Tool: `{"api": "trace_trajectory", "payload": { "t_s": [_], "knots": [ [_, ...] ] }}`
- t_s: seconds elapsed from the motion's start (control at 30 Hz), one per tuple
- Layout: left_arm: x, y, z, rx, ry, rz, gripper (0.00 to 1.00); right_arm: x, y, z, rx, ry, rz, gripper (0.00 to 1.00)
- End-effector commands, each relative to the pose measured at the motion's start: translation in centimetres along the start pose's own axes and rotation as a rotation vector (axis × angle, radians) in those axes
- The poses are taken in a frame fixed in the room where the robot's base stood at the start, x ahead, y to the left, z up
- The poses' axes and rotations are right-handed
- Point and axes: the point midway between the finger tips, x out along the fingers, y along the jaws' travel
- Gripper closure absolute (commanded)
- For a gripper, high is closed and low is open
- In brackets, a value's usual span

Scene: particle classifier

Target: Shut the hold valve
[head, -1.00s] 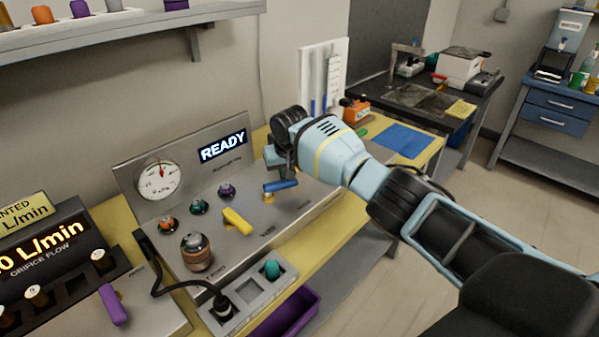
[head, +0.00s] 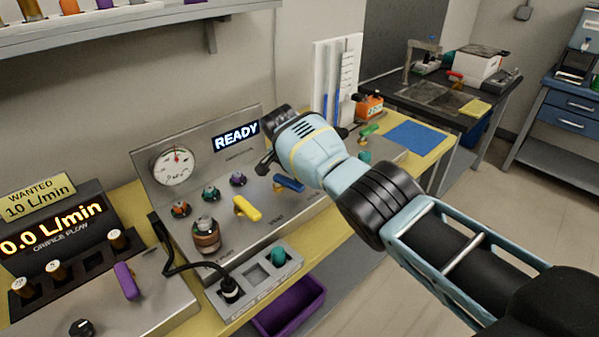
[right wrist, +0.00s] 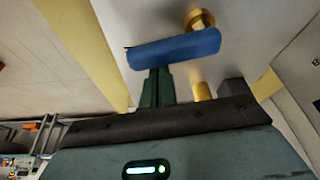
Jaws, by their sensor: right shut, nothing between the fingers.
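A blue valve lever (head: 289,184) on a brass stem is on the sloping grey panel, right of a yellow lever (head: 247,209). The lettering by the levers is too small to tell which is the hold valve. My right gripper (head: 265,166) is shut and empty just above and left of the blue lever. In the right wrist view, the blue lever (right wrist: 174,48) lies across the tips of my dark green right fingers (right wrist: 157,88); I cannot tell whether they touch. The blue lever slants down to the right in the head view. My left gripper is not in view.
The panel carries a dial gauge (head: 173,165), a READY display (head: 236,136) and several small knobs. A flow display (head: 52,229) reads 0.0 L/min at the left. A black cable (head: 178,268) runs in front of the panel. A purple bin (head: 290,305) sits below.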

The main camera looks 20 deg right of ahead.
Motion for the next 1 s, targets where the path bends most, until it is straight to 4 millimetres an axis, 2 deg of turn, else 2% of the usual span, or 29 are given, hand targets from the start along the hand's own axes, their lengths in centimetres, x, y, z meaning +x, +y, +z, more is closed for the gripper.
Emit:
{"api": "trace_trajectory", "payload": {
  "t_s": [0.4, 1.0],
  "knots": [
    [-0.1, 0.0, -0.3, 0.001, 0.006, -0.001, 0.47, -0.3, 0.2, 0.7, 0.116, -0.001, 0.041, 1.0],
    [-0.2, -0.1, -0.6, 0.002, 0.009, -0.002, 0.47, -0.4, 0.3, 1.3, 0.113, -0.001, 0.039, 1.0]
  ]
}}
